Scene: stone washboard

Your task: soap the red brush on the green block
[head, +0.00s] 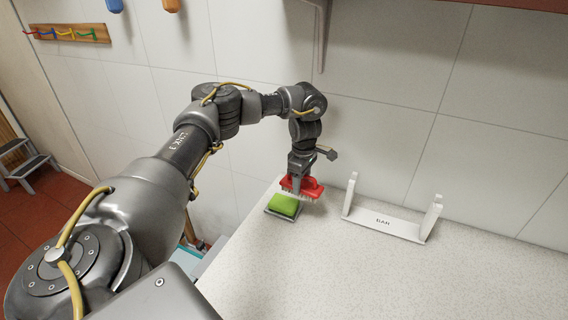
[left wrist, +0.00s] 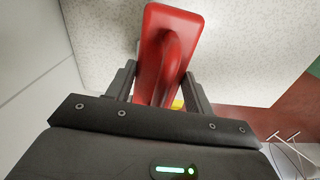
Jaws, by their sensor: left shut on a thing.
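A red brush (head: 303,187) with pale bristles pointing down is held in my left gripper (head: 300,174). The brush is just above and slightly right of a green block (head: 284,205), which sits in a shallow grey tray (head: 271,211) near the left edge of the counter. I cannot tell whether the bristles touch the block. In the left wrist view the brush (left wrist: 176,35) shows between the two fingers of the left gripper (left wrist: 160,85), shut on its raised handle. The green block is hidden there. My right gripper is in no view.
A white holder (head: 383,224) with two uprights, marked "BAR", stands right of the brush near the wall. A bracket (head: 321,35) and shelf hang above. The speckled counter (head: 330,275) in front is clear. A step stool (head: 25,160) stands on the floor far left.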

